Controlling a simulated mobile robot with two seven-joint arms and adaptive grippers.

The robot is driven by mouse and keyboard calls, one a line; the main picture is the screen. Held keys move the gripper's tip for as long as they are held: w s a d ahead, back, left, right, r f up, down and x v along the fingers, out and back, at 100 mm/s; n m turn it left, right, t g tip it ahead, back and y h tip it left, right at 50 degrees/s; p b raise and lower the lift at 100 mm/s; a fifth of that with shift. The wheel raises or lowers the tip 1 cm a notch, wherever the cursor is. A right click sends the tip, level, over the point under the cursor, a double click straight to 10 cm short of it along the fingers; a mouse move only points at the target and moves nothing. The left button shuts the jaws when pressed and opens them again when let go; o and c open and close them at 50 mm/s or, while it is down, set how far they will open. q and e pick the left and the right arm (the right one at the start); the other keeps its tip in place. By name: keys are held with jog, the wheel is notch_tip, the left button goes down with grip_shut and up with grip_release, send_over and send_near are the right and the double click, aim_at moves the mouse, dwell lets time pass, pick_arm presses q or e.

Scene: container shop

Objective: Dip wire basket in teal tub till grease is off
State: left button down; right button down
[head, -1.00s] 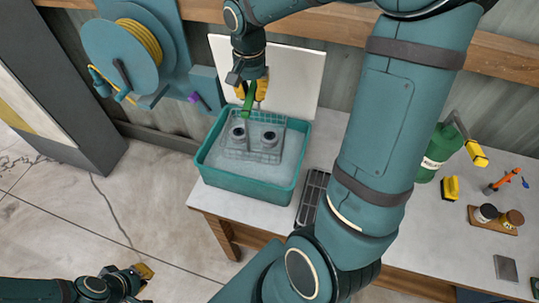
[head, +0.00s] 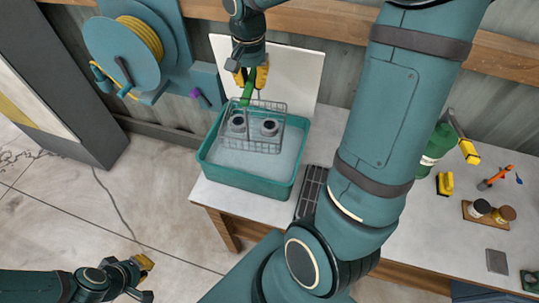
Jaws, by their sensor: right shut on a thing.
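The teal tub (head: 245,187) stands on the bench's left end, holding cloudy grey liquid. The wire basket (head: 262,146) hangs by its green handle (head: 247,94) over the tub, its top above the rim. Two round grey parts with dark centres (head: 270,127) sit in it. I cannot tell whether its bottom touches the liquid, or whether grease is on the parts. My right gripper (head: 252,80) is shut on the green handle. My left gripper (head: 146,279) is open and empty at the lower left, over the floor, away from the tub.
A white board (head: 297,75) stands behind the tub. A dark slotted grate (head: 310,192) lies right of it. A hose reel (head: 122,50) hangs at the left. My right arm hides the bench's middle.

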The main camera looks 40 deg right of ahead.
jog(key=shift+r, duration=0.1)
jog(key=shift+r+p, duration=1.25)
jog(key=shift+r, duration=0.25)
jog(key=shift+f, duration=0.15)
